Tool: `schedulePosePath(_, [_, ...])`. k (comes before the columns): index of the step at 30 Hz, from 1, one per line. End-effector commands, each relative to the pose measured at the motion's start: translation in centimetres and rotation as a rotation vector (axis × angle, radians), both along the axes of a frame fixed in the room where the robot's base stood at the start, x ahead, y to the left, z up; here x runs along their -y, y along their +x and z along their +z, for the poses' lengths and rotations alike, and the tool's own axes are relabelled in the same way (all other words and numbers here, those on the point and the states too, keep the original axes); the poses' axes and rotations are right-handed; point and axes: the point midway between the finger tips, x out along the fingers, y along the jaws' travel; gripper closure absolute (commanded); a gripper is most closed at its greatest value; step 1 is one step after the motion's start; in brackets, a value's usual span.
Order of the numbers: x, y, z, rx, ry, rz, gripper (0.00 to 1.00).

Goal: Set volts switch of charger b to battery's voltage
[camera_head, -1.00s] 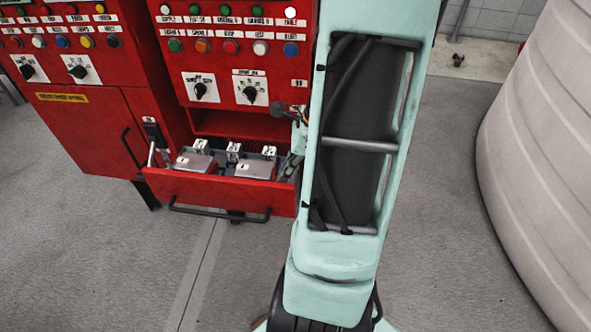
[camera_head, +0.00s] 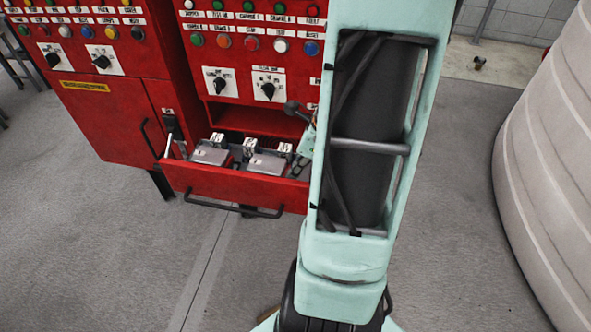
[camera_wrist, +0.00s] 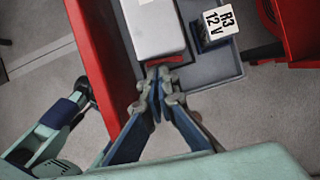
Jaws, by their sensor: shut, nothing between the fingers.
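The open red drawer (camera_head: 235,190) holds two pale boxes, a left one (camera_head: 210,155) and a right one (camera_head: 268,162), and several upright white tags. I cannot tell which box is charger b, and no volts switch is readable. In the wrist view, my gripper (camera_wrist: 158,76) is shut and empty, its tips at the near end of a white box (camera_wrist: 155,28) with a red base. Whether they touch is unclear. A tag reading "R3 12 V" (camera_wrist: 216,18) stands on a dark block right of that box. In the head view my arm hides much of the gripper.
The red cabinet (camera_head: 110,115) rises behind the drawer with rows of coloured buttons and black rotary knobs, including one (camera_head: 268,90) above the drawer. A bar handle (camera_head: 235,210) runs along the drawer front. A large pale ribbed tank (camera_head: 550,160) stands right. The grey floor in front is clear.

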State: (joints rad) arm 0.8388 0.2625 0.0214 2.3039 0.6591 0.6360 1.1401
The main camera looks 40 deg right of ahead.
Motion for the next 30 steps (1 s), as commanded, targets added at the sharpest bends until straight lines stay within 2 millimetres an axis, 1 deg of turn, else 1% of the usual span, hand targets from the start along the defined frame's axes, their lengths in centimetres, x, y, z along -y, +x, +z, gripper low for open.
schedulePosePath(13, [1.4, 0.7, 0.0, 0.000, 0.000, 0.001, 1.00])
schedulePosePath(23, [1.5, 0.6, 0.0, 0.000, 0.000, 0.001, 1.00])
schedulePosePath(30, [2.4, 0.2, 0.0, -0.001, 0.000, 0.003, 1.00])
